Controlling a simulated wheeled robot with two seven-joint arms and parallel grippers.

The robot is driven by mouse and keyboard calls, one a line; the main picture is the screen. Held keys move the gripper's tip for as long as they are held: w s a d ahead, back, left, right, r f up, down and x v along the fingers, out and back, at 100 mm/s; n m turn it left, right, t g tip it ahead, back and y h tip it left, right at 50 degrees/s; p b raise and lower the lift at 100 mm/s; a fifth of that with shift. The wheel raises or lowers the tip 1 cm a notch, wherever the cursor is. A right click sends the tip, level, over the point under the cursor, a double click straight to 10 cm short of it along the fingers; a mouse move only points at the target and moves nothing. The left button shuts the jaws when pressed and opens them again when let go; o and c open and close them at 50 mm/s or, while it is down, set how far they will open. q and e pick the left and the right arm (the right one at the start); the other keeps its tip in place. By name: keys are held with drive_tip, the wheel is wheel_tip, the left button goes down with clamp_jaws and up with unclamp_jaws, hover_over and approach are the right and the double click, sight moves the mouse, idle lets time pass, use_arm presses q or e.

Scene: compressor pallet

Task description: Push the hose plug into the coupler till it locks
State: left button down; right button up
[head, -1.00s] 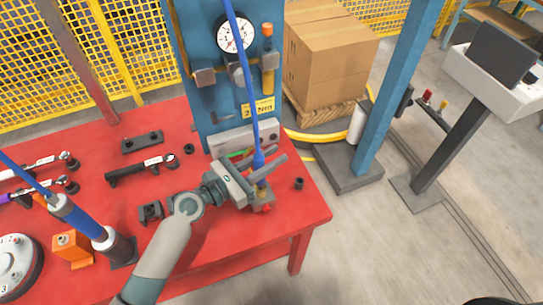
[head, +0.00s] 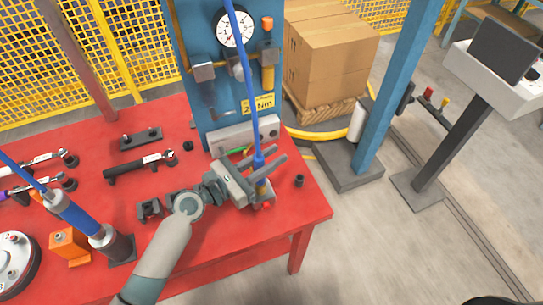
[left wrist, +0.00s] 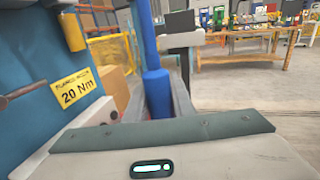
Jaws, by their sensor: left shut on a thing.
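The blue hose plug (head: 258,161) hangs upright at the lower end of a blue hose (head: 243,75). My left gripper (head: 272,165) is shut on the plug from the left, with a grey finger on each side of it. The plug (left wrist: 157,92) also shows between the fingers in the left wrist view. The brass-coloured coupler (head: 263,188) stands just below the plug, on a fixture near the red table's right end. The gripper partly hides the coupler, and I cannot tell how far the plug is inside it. My right gripper is not in view.
Torque wrenches (head: 142,167), an orange block (head: 70,245) and a blue-handled tool (head: 88,226) are on the left. A small black socket (head: 299,181) lies right of the fixture.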

use_arm(q)
drive_tip(key=shift+f+b, duration=0.35)
drive_tip(key=shift+f, duration=0.15)
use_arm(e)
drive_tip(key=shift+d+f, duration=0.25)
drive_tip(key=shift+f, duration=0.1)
use_arm(q)
drive_tip(key=c, duration=1.4)
unclamp_jaws()
drive_tip(key=shift+c, duration=0.2)
drive_tip(key=shift+a, duration=0.1)
drive_tip(key=b+v, duration=0.5)
drive_tip(key=v, duration=1.2)
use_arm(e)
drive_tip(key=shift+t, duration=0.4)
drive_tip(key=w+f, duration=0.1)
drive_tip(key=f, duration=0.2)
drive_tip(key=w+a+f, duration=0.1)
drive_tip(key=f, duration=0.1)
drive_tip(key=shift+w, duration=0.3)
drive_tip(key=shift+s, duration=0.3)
